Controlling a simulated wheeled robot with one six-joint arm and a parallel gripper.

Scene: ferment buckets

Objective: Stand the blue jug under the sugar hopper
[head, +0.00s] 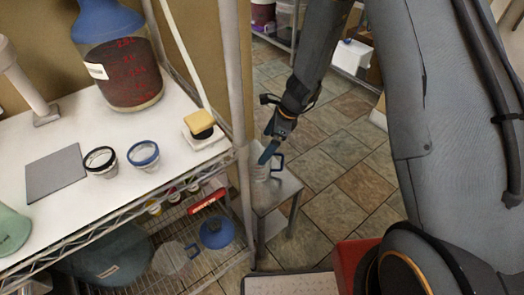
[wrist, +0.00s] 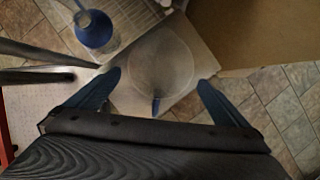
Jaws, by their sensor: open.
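The blue jug (head: 259,172) is a clear, round vessel with a dark blue handle. It stands on a small grey metal stool (head: 287,186) beside the shelf rack. In the wrist view the jug (wrist: 163,62) is seen from above, its blue handle towards my gripper. My gripper (head: 268,152) is close to the jug, and its blue fingers partly cover it in the head view. In the wrist view my gripper (wrist: 160,78) is open, with one finger on each side of the jug and a gap to both. I cannot make out a sugar hopper.
The rack's white top (head: 70,125) holds a large carboy of red liquid (head: 130,75), two small rimmed jars, a grey mat (head: 57,172) and a sponge (head: 199,121). A blue-topped bottle (head: 216,232) stands on the lower shelf.

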